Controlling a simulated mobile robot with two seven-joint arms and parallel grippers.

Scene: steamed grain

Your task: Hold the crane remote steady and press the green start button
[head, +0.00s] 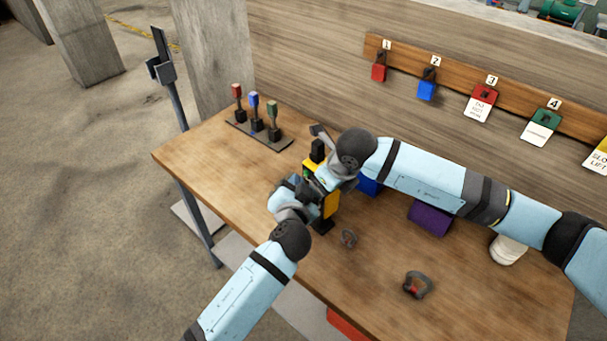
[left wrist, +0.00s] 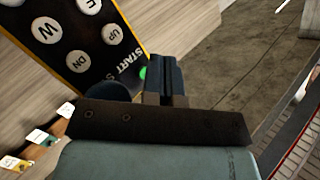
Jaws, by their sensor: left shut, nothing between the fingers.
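The yellow and black crane remote (head: 331,206) is upright over the table's left half, between my two grippers. In the left wrist view, its black button face (left wrist: 72,35) shows pale buttons marked W, UP and DN, and the word START. The green start button (left wrist: 143,73) is partly hidden right beside my left fingertips. My left gripper (head: 303,186) is shut and empty, with its fingertips (left wrist: 165,75) close to that button; I cannot tell if they touch. My right gripper (head: 329,178) is at the remote's upper right side, its fingers mostly hidden.
A rack with red, blue and green-grey levers (head: 256,126) stands at the table's back left. A purple block (head: 430,218), a white cup-like object (head: 506,250) and a dark shackle (head: 417,285) lie to the right. Numbered tags and locks hang along the back board (head: 460,80).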

